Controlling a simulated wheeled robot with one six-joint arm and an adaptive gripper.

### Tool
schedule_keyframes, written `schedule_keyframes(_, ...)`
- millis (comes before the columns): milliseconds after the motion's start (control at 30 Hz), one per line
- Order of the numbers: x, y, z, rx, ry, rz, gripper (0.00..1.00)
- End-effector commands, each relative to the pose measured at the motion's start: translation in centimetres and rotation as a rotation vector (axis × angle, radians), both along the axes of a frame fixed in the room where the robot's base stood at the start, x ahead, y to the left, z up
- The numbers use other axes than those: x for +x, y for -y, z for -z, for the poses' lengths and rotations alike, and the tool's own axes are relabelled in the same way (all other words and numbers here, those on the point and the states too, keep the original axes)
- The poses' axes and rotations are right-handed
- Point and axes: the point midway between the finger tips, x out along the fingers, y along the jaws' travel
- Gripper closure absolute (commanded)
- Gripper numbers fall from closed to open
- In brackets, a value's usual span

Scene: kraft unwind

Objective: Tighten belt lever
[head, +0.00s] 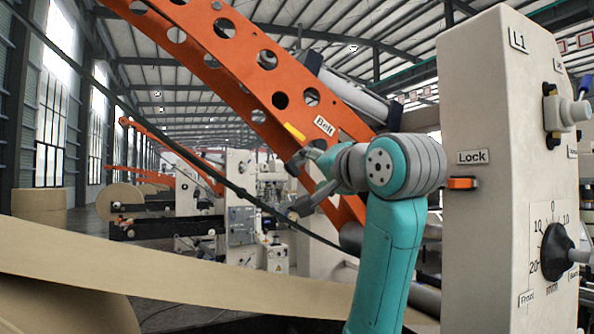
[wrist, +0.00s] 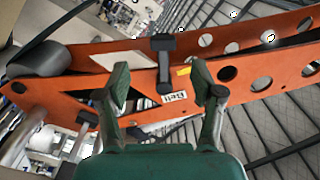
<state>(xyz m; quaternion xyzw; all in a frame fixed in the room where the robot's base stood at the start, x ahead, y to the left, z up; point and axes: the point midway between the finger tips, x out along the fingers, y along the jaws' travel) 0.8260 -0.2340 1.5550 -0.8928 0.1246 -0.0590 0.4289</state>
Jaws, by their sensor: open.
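The black belt lever (wrist: 163,62) shows in the wrist view against the orange arm, beside the "Belt" label (wrist: 178,97) and a yellow mark (wrist: 184,71). My gripper (wrist: 160,80) is open, with one green finger on each side of the lever in the picture and visible gaps to both. I cannot tell how far the lever is in depth. In the head view my gripper (head: 294,187) is in front of the orange arm (head: 225,60), below its "Belt" label (head: 325,126). I cannot make out the lever clearly there.
A beige machine column (head: 490,120) stands close on the right, with a "Lock" label (head: 473,157), an orange switch (head: 462,183) and a black knob (head: 556,252). A dark strap (head: 170,137) crosses diagonally behind my gripper. A kraft paper web (head: 150,270) stretches across below.

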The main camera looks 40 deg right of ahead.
Motion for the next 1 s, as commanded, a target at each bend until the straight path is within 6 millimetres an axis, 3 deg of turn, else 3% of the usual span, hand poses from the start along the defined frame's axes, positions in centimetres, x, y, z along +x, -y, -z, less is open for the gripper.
schedule_keyframes(233, 0.3, 0.2, -0.9, 0.005, 0.001, 0.003, 0.33)
schedule_keyframes(700, 7.7, 2.3, -0.8, 0.005, 0.000, 0.003, 0.33)
schedule_keyframes(1000, 9.8, 2.9, -0.8, 0.004, 0.002, 0.003, 0.33)
